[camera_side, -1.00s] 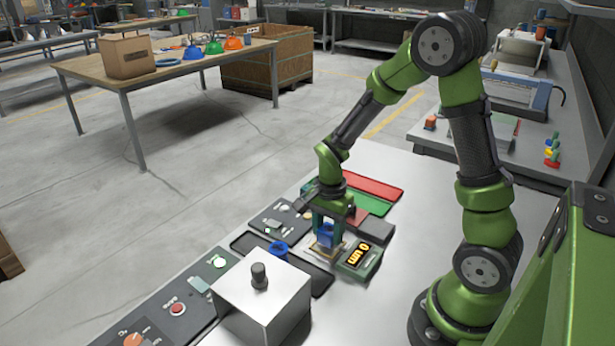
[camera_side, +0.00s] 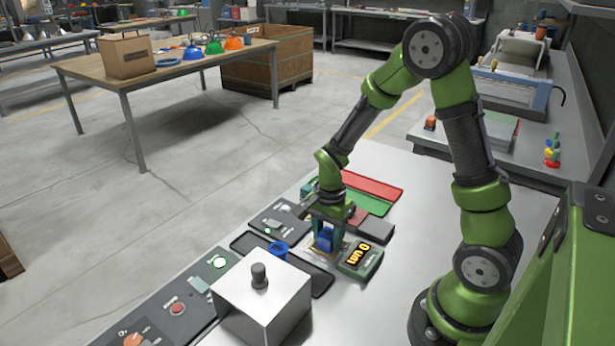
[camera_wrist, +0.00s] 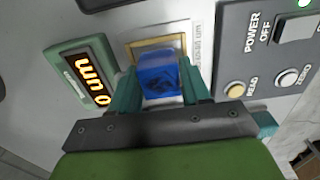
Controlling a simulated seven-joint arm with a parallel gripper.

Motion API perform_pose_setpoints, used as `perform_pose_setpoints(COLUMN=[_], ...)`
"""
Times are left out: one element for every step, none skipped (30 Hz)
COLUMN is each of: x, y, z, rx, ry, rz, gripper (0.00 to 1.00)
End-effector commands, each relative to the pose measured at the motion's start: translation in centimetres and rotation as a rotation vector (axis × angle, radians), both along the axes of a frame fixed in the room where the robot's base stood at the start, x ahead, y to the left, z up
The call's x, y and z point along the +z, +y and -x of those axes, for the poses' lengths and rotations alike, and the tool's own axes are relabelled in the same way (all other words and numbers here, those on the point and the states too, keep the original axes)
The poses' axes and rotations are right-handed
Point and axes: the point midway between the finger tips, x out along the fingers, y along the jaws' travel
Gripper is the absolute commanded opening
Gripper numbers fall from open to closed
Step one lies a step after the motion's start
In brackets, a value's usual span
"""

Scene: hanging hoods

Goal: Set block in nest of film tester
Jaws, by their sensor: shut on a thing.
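A blue block (camera_side: 324,239) is between the fingers of my gripper (camera_side: 327,236), which is shut on it. In the wrist view the block (camera_wrist: 158,76) sits between the two teal fingers of my gripper (camera_wrist: 160,88). The brass-framed square of the nest (camera_wrist: 155,46) lies just beyond the block and is partly covered by it. Whether the block touches the nest I cannot tell. The film tester's green readout box (camera_side: 361,260) shows "0 um" and stands right of the gripper; it also shows in the wrist view (camera_wrist: 82,72).
A grey control panel (camera_wrist: 262,88) with HOLD and ZERO buttons is close beside the gripper. Red and green strips (camera_side: 372,186) lie behind. The bench's right part is clear.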

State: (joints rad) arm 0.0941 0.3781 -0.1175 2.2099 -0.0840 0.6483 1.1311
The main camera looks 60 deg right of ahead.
Motion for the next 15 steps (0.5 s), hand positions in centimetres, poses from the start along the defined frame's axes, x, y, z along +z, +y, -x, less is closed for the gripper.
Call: perform_pose_setpoints(x=[-0.05, -0.09, -0.14, -0.18, -0.15, -0.15, -0.15, -0.15, -0.15, -0.15, -0.15, -0.16, -0.16, -0.16, -0.16], y=[-0.01, -0.01, -0.01, -0.01, -0.01, -0.01, -0.01, -0.01, -0.01, -0.01, -0.01, -0.01, -0.01, -0.01, -0.01], z=[-0.03, -0.03, -0.03, -0.03, -0.04, -0.04, -0.04, -0.04, -0.03, -0.03, -0.03, -0.02, -0.02, -0.02, -0.02], rx=[0.0, -0.001, -0.001, -0.001, -0.001, -0.001, 0.0, 0.0, 0.0, 0.0, 0.0, 0.0, 0.0, 0.0, 0.0], ry=[-0.001, -0.001, -0.001, -0.001, -0.001, -0.002, -0.001, -0.001, -0.001, -0.001, -0.001, -0.001, -0.001, -0.001, -0.001], rz=[0.0, 0.0, 0.0, 0.0, 0.0, 0.0, 0.0, 0.0, 0.0, 0.0, 0.0, 0.0, 0.0, 0.0, 0.0], gripper=[0.0, 0.0, 0.0, 0.0, 0.52, 0.58, 0.62, 0.67, 0.73, 0.77, 0.77, 0.77, 0.77, 0.77, 0.77])
